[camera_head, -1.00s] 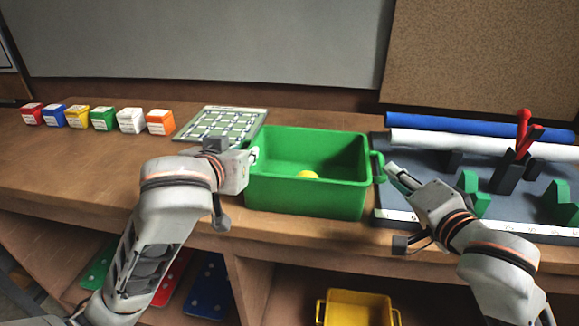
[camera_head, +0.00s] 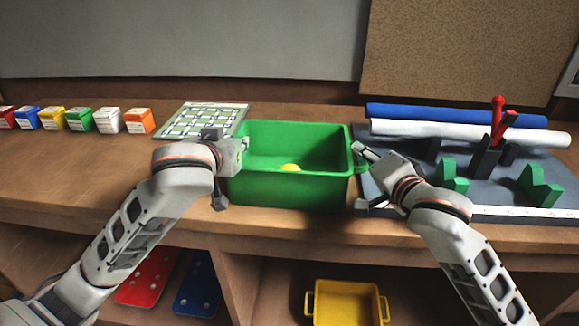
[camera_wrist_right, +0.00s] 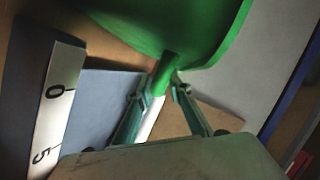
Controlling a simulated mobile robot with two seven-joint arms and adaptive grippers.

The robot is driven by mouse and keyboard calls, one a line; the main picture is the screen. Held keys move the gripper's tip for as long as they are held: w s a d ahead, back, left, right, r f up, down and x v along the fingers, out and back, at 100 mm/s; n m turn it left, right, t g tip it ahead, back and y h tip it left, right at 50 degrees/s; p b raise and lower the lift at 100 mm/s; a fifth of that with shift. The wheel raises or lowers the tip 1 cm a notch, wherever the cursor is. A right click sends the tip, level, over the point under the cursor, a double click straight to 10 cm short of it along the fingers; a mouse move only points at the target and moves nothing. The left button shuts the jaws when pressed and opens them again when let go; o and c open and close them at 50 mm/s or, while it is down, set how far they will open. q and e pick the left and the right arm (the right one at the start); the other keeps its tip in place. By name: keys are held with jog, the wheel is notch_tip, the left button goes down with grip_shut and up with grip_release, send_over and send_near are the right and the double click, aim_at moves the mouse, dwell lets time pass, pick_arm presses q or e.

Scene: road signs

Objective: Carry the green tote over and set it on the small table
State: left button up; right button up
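The green tote (camera_head: 292,190) stands upright on the wooden counter, with a small yellow object (camera_head: 290,167) inside. My right gripper (camera_head: 359,150) is at the tote's right handle. In the right wrist view, its fingers (camera_wrist_right: 160,91) come together on both sides of the green handle (camera_wrist_right: 167,70) and appear shut on it. My left gripper (camera_head: 243,146) is against the tote's left end. Its fingers and the left handle are mostly hidden, so its grip cannot be made out. The small table is not in view.
A grid board (camera_head: 203,120) lies left of the tote, with several small coloured boxes (camera_head: 80,119) beyond. Right of it, a dark mat (camera_head: 400,180) holds green blocks, a red-handled tool (camera_head: 497,120) and blue and white rolls. A yellow tote (camera_head: 345,303) sits on the shelf below.

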pick_arm(q)
jog(key=shift+w+f, duration=0.15)
jog(key=shift+w, duration=0.15)
pick_arm(e)
jog(key=shift+w+a, duration=0.1)
jog(key=shift+w, duration=0.2)
pick_arm(q)
grip_shut()
pick_arm(e)
grip_shut()
